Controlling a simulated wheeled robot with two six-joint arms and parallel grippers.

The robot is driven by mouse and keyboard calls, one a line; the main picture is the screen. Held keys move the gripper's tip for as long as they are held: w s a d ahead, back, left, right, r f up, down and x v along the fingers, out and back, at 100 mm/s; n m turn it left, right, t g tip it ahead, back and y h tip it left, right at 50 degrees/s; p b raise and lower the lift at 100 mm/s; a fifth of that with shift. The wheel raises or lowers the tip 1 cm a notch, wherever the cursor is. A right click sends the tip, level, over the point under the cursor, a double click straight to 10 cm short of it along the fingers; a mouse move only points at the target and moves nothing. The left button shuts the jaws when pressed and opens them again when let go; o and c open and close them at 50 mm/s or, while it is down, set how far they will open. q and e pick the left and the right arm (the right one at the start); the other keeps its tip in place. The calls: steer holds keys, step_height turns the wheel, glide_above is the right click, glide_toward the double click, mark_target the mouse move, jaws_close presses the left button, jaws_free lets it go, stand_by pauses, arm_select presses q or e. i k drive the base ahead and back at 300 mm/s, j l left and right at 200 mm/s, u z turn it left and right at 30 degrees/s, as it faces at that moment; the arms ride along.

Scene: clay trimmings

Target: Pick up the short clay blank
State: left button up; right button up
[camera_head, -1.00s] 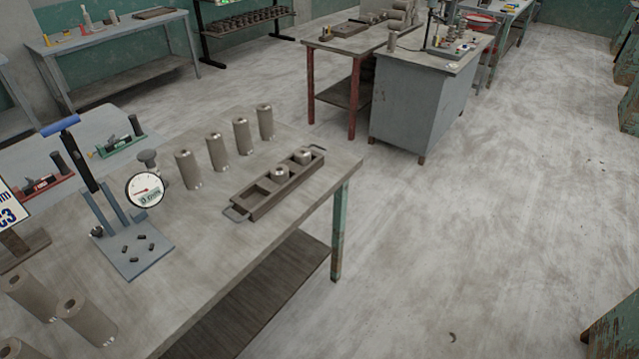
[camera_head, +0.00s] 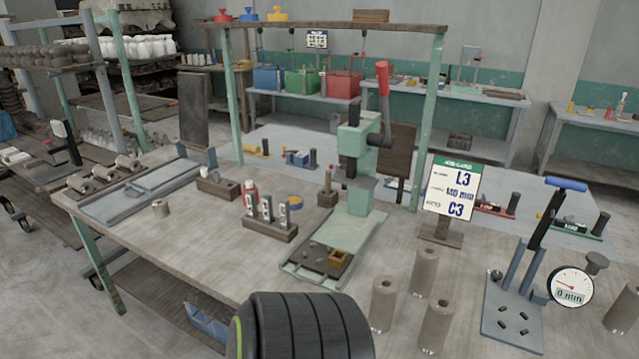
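Taller clay cylinders (camera_head: 386,303) with a hole in the top stand on the right part of the table, and another (camera_head: 620,310) is at the right edge. Neither of my grippers shows in the head view. Nothing is seen touching the short blank.
A green press (camera_head: 357,170) with a red handle stands mid-table, beside a sign card (camera_head: 451,190) reading L3 and C3. A dial gauge (camera_head: 570,286) is at right.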

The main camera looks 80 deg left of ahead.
mark_target(161, 209)
steer(key=u, duration=3.6)
steer(key=i+j+z, duration=0.3)
steer(key=i+j, duration=0.5)
steer(key=i, duration=0.15)
